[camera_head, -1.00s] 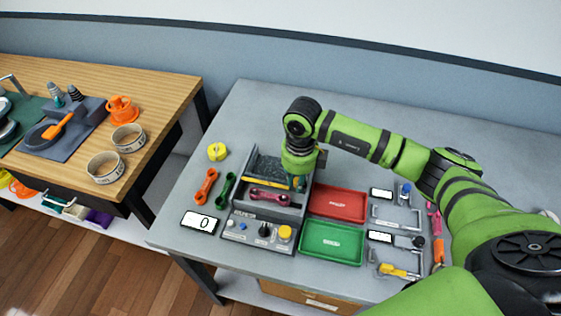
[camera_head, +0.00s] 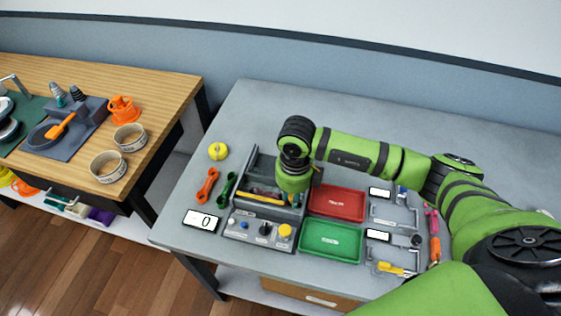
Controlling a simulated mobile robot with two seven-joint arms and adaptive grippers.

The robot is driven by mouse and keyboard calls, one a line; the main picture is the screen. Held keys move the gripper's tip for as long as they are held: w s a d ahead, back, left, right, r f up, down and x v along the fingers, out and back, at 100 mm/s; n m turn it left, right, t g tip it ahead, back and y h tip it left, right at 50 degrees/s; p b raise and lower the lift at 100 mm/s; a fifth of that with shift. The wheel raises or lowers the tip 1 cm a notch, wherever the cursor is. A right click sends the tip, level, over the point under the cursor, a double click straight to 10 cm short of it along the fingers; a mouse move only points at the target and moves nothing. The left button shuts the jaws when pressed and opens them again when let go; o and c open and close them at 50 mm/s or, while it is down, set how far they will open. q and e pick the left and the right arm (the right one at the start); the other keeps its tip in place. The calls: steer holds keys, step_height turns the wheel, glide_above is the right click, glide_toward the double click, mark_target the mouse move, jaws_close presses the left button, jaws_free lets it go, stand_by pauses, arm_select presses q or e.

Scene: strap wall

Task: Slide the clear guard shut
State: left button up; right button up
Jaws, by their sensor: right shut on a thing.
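The grey fixture (camera_head: 250,165) stands on the grey table with an open-topped bay and a control panel in front. The clear guard itself is hard to make out; its yellow bar (camera_head: 259,198) runs across the bay near its front. A pink-red part in the bay is mostly hidden behind the bar and my wrist. My right gripper (camera_head: 297,199) points down at the right end of the bar and is shut on the guard; its fingertips are largely hidden by the wrist. My left gripper is not in view.
The control panel (camera_head: 262,231) has a black knob and a yellow button. A red tray (camera_head: 337,202) and a green tray (camera_head: 331,242) lie just right of the fixture. Orange and green wrenches and a display reading 0 (camera_head: 201,221) lie left. Free table lies behind.

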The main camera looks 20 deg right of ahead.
steer(key=shift+s+a+f, duration=0.2)
steer(key=shift+s+a, duration=0.1)
steer(key=shift+s, duration=0.2)
steer(key=shift+s+a+f, duration=0.15)
steer(key=shift+s+a, duration=0.1)
steer(key=shift+s, duration=0.25)
steer(key=o, duration=0.6)
steer(key=shift+w+r+p, duration=0.2)
steer(key=shift+r+p, duration=0.6)
steer(key=shift+p, duration=0.05)
step_height(320, 180, up, 3)
steer(key=shift+s+a+f+p, duration=0.1)
steer(key=shift+p, duration=0.65)
step_height(320, 180, up, 2)
steer(key=shift+p, duration=0.5)
